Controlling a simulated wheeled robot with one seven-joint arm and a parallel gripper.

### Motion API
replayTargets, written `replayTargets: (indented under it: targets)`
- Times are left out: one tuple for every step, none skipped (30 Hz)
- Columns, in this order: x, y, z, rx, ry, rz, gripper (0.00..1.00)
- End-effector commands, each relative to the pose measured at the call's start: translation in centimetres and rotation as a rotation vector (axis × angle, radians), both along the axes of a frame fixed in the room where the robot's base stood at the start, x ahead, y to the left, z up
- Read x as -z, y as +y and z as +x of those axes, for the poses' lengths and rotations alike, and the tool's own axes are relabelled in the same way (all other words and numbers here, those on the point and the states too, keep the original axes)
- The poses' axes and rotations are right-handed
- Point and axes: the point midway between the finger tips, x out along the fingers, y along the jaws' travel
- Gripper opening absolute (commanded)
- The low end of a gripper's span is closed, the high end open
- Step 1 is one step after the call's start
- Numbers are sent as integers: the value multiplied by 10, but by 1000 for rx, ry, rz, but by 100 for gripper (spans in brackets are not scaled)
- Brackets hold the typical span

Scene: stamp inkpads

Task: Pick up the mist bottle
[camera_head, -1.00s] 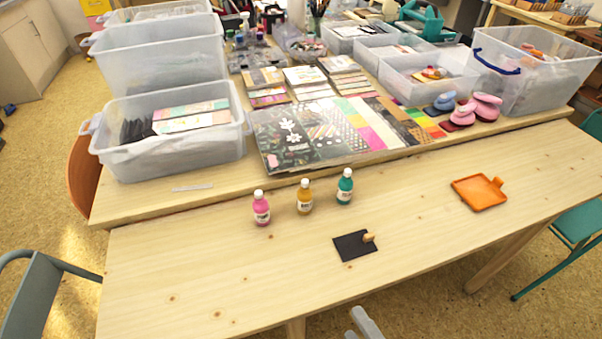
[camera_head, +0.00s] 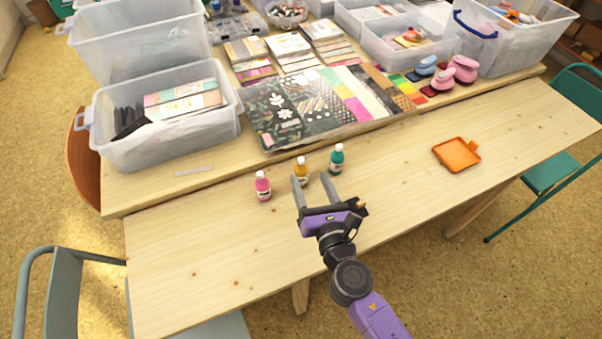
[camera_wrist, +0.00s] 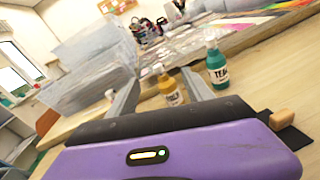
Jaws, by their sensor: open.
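Three small white-capped bottles stand upright in a row on the near table: a pink one (camera_head: 263,187), an ochre one (camera_head: 301,171) and a teal one (camera_head: 337,160). I cannot tell which is the mist bottle. My gripper (camera_head: 310,177) is open and empty, reaching toward the row with its fingers nearest the ochre bottle. In the wrist view the ochre bottle (camera_wrist: 169,88) shows beyond and between the fingers, and the teal bottle (camera_wrist: 217,69) is right of the right finger.
A dark pad (camera_wrist: 294,138) with a wooden-handled stamp (camera_wrist: 281,119) lies beside my gripper, mostly hidden in the head view. An orange tray (camera_head: 457,154) lies to the right. Patterned papers (camera_head: 300,118) and clear bins (camera_head: 165,130) stand behind the bottles. The table's left front is clear.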

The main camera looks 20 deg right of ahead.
Motion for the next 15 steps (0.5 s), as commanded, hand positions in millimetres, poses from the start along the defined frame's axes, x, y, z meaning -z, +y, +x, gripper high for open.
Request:
replayTargets:
  targets:
    - [-8, 0, 14, 5, -11, -79, 60]
    - [-11, 0, 19, 7, -16, -119, 60]
    - [-14, 0, 25, 9, -20, -161, 60]
    - [-16, 0, 28, 11, -23, -187, 60]
    - [-17, 0, 30, 13, -24, -204, 60]
    - [-16, 0, 32, 15, -25, -223, 60]
    - [-14, 0, 33, 16, -24, -230, 60]
    - [-11, 0, 33, 17, -24, -234, 60]
    - [-6, 0, 33, 17, -24, -237, 60]
    - [-1, 0, 33, 16, -23, -237, 60]
    - [4, 0, 33, 16, -24, -235, 60]
    - [12, 0, 33, 16, -23, -236, 60]
    - [17, 0, 33, 17, -24, -234, 60]
    - [23, 0, 33, 16, -24, -235, 60]
    - [30, 0, 33, 17, -24, -233, 60]
